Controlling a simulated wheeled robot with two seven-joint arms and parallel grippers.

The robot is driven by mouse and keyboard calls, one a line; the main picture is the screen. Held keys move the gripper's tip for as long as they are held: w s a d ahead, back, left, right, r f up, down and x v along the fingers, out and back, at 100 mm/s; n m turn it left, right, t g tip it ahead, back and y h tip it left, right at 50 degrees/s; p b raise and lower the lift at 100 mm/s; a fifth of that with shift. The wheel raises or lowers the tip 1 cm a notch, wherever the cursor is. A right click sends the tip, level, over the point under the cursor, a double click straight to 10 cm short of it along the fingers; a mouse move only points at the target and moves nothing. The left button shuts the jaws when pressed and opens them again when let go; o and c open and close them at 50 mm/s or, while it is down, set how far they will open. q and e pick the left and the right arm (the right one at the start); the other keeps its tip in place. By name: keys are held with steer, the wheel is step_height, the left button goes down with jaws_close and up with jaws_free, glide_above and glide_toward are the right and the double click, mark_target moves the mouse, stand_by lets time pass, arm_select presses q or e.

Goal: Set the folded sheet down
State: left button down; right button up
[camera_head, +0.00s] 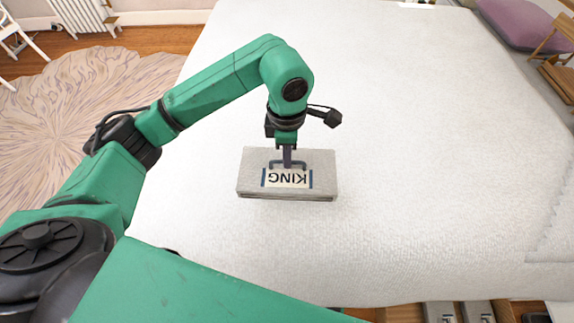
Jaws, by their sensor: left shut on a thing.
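The folded sheet (323,177) is a flat grey bundle with a pale label that reads "KING", upside down in the head view. It appears at the middle of the white bed (430,140). My left gripper (287,164) points down and is shut on the folded sheet near its label. I cannot tell whether the sheet touches the bed or is held just above it. The fingertips are partly hidden at the sheet. My right gripper is not in view.
The bed surface around the sheet is wide and clear. A purple cushion (515,22) lies at the far right. A round patterned rug (75,115) covers the floor at left, with a white radiator (78,14) behind it. Wooden furniture (555,75) stands beyond the right edge.

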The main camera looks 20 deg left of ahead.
arm_select(q)
steer(key=f, duration=0.1)
steer(key=w+f, duration=0.1)
steer(key=f, duration=0.1)
steer(key=shift+w+a, duration=0.15)
steer(key=shift+w, duration=0.1)
steer(key=f, duration=0.1)
steer(key=w+f, duration=0.1)
steer(key=f, duration=0.1)
steer(key=shift+d, duration=0.2)
steer(key=shift+s+d+f+p, duration=0.1)
steer(key=shift+s+f+p, duration=0.1)
steer(key=shift+f, duration=0.4)
steer(key=shift+s+d+f+p, duration=0.1)
steer(key=shift+s+f+p, duration=0.1)
steer(key=shift+f, duration=0.35)
steer(key=shift+w+a+f, duration=0.1)
steer(key=shift+w+f, duration=0.2)
steer(key=shift+w, duration=0.05)
steer(key=c, duration=1.3)
jaws_free()
steer(key=shift+f, duration=0.1)
steer(key=o, duration=0.4)
steer(key=shift+s, duration=0.1)
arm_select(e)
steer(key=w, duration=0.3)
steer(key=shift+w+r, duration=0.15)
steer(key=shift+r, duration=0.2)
